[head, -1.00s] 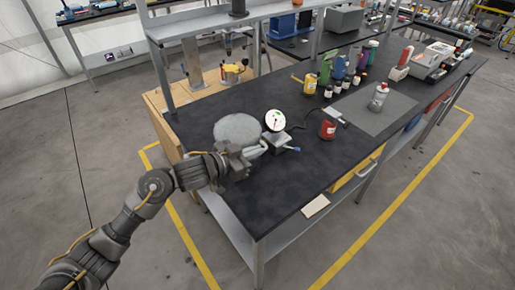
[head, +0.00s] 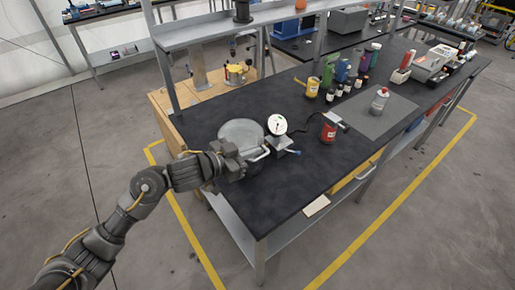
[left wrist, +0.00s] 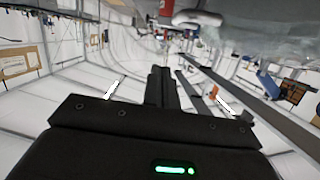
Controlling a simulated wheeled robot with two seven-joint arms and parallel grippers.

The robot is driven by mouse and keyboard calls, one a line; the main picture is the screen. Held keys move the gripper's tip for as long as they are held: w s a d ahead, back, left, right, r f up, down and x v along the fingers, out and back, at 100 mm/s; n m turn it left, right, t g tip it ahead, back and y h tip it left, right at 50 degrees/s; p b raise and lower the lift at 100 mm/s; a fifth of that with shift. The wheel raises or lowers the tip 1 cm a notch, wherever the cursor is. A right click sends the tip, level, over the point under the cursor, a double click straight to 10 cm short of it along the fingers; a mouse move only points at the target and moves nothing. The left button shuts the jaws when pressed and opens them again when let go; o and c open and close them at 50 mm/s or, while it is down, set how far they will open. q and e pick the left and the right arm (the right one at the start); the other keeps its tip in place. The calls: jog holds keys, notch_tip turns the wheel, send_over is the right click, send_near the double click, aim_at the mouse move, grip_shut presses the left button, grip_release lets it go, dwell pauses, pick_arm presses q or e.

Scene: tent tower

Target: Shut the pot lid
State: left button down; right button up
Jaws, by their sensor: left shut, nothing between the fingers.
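The pot (head: 243,134) is grey, with a round grey lid, and stands on the dark bench top near its left end. The lid lies low and nearly flat over the pot; I cannot tell if it is fully seated. A light bar handle shows at the pot's front right. My left gripper (head: 234,163) is at the near side of the pot, partly covering it. Its fingers are together and empty, as the left wrist view (left wrist: 161,86) also shows. Whether it touches the pot is unclear. My right gripper is out of view.
A white dial gauge (head: 277,124) on a small metal block stands close right of the pot. A red can (head: 329,130) stands further right. Several bottles and a grey mat (head: 372,118) are beyond. A shelf post (head: 162,60) rises behind.

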pick_arm(q)
jog(key=v, duration=0.7)
jog(key=shift+s+a+b, duration=0.2)
jog(key=shift+b, duration=0.2)
jog(key=shift+f, duration=0.2)
